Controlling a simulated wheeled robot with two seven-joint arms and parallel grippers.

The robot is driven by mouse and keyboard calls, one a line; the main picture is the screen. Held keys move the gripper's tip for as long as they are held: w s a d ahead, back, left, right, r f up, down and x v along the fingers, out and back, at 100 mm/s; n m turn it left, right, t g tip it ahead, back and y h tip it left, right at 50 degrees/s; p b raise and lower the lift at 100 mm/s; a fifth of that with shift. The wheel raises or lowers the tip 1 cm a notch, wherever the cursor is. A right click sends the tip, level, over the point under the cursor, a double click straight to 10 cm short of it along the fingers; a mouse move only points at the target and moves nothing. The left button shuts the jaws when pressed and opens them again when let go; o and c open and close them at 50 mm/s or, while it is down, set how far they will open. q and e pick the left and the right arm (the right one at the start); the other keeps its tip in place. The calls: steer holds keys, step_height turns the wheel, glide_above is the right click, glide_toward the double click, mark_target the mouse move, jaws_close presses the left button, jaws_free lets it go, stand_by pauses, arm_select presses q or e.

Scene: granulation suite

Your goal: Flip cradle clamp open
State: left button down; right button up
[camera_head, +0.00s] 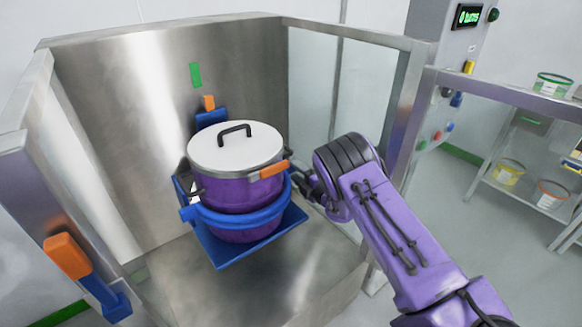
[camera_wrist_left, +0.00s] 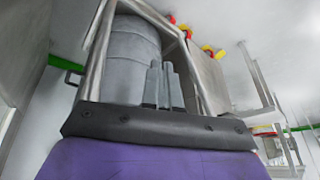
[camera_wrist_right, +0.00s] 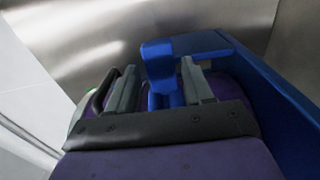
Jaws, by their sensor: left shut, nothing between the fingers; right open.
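A purple drum (camera_head: 235,190) with a white lid (camera_head: 228,150) and black top handle stands upright in a blue cradle (camera_head: 222,252). A blue band, the apparent clamp (camera_head: 243,220), wraps around the drum. An orange tab (camera_head: 274,170) shows at its right side near the lid rim. My right gripper (camera_head: 306,184) is beside the drum's right side, partly hidden by its own arm. In the right wrist view its fingers are apart (camera_wrist_right: 160,88), with a blue upright piece (camera_wrist_right: 158,62) showing between or beyond them; contact cannot be told. My left gripper (camera_wrist_left: 161,84) is shut and empty.
Steel walls (camera_head: 160,110) and a clear panel enclose the cradle. An orange-topped blue lever (camera_head: 68,256) is on the left front post. A control column (camera_head: 440,90) and a shelf with tubs (camera_head: 552,194) stand right. A grey vessel (camera_wrist_left: 130,60) shows in the left wrist view.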

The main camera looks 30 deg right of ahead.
mark_target(293, 169)
steer(key=shift+w+a, duration=0.15)
steer(key=shift+w, duration=1.8)
jaws_close()
steer(key=shift+f, duration=0.1)
